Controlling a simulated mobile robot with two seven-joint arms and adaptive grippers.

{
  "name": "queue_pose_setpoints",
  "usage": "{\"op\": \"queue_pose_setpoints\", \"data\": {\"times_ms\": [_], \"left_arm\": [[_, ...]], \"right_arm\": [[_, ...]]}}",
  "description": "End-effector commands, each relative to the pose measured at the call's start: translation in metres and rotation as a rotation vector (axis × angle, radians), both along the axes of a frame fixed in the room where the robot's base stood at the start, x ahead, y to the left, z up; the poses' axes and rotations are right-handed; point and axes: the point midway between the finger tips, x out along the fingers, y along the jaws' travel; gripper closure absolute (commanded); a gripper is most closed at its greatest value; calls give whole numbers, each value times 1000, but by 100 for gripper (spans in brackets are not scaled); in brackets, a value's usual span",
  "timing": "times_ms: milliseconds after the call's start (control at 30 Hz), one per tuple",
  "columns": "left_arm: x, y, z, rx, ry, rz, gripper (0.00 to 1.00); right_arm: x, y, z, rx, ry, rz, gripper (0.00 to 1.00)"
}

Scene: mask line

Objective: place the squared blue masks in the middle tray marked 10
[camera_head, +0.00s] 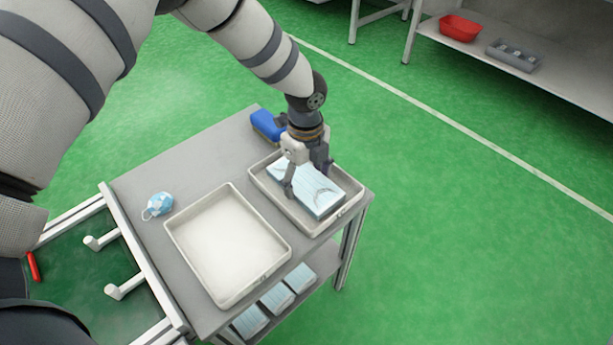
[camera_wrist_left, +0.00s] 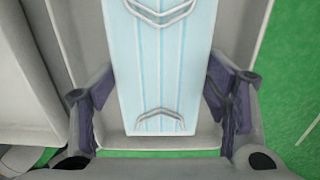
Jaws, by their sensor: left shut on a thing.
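A stack of squared light-blue masks (camera_head: 318,190) sits in or just above the tray (camera_head: 333,223) at the cart's right end; I cannot tell whether it touches the tray floor. My left gripper (camera_head: 307,180) points down with its fingers on both sides of the stack and is shut on it. In the left wrist view the stack (camera_wrist_left: 160,75) lies lengthwise between the purple-grey fingers (camera_wrist_left: 160,100). An empty white tray (camera_head: 228,243) is in front of it. No number is readable on either tray. My right gripper is not in view.
A rounded blue mask (camera_head: 158,204) lies on the cart top (camera_head: 165,185) at the left. A blue object (camera_head: 267,124) stands behind the far tray. Several mask stacks (camera_head: 276,298) are on the lower shelf. A red bin (camera_head: 460,28) and grey bin (camera_head: 513,55) sit on a distant shelf.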

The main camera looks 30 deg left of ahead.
Motion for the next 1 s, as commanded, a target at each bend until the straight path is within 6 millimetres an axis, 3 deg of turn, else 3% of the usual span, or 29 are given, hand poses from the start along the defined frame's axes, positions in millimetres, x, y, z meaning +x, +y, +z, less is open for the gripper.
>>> {"op": "queue_pose_setpoints", "data": {"times_ms": [200, 233, 300, 667, 767, 1000], "left_arm": [[0, 0, -3, 0, 1, 0, 50], [0, 0, -3, 0, 0, 0, 26], [0, 0, -2, 0, 0, 0, 11], [0, 0, 2, -1, -2, 1, 11], [1, 0, 18, -1, -6, 2, 11], [1, 0, 86, 0, -9, 2, 11]], "right_arm": [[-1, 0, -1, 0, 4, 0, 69], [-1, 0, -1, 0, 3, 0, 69], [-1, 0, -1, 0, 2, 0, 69], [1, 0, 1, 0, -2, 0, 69], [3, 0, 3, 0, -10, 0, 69], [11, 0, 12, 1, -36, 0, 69]]}}
